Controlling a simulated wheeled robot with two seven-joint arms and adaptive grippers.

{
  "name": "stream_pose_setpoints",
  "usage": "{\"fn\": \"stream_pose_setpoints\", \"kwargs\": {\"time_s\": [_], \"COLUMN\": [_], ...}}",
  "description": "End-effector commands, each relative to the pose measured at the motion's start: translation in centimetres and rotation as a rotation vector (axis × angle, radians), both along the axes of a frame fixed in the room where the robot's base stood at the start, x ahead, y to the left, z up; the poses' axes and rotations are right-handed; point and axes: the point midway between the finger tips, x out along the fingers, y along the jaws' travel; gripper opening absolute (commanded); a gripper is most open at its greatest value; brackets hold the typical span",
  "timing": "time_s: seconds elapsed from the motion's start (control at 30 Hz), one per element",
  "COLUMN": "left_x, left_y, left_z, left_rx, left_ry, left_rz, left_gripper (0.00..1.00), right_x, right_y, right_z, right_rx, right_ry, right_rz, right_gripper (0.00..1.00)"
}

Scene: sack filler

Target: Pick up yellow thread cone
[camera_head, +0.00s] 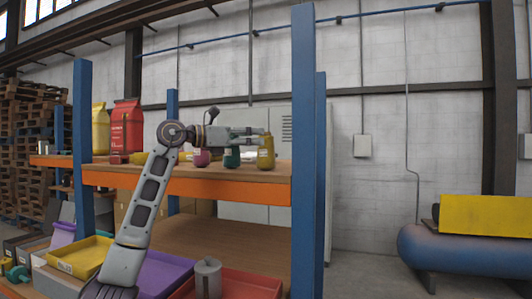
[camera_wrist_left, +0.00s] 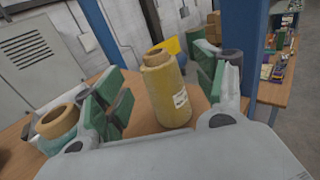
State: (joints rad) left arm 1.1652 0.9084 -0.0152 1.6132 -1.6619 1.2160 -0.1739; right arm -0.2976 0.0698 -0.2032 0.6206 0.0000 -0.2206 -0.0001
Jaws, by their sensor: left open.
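The yellow thread cone (camera_head: 266,152) stands upright on the upper shelf near its right end in the head view. In the left wrist view the yellow thread cone (camera_wrist_left: 167,92) stands between the green-padded fingers of my left gripper (camera_wrist_left: 160,101), with a white label on its side. My left gripper (camera_head: 262,135) is open, its fingers reaching around the cone. Gaps show between the pads and the cone in the wrist view, so it looks ungripped. My right gripper is out of both views.
A green cone (camera_head: 232,157) and a pink cone (camera_head: 202,157) stand left of the yellow one on the orange-edged shelf (camera_head: 180,184). Red (camera_head: 127,127) and yellow (camera_head: 101,129) sacks stand further left. A blue upright post (camera_head: 303,150) rises close to the right.

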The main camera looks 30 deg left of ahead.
Motion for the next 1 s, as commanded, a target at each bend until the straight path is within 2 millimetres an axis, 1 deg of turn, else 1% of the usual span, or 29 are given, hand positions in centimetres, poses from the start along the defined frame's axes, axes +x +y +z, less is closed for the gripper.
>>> {"fn": "stream_pose_setpoints", "kwargs": {"time_s": [0.47, 0.57, 1.0], "left_x": [0.4, 0.8, 4.1], "left_y": [-0.2, -0.5, -2.2], "left_z": [0.0, 0.1, 0.4], "left_rx": [-0.001, -0.001, -0.001], "left_ry": [0.001, 0.000, 0.000], "left_rz": [-0.002, -0.002, -0.002], "left_gripper": [0.71, 0.71, 0.71], "right_x": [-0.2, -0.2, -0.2], "right_y": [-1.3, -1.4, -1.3], "right_z": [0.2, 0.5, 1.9], "right_rx": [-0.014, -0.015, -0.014], "right_ry": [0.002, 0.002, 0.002], "right_rz": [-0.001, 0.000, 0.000], "right_gripper": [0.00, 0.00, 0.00]}}
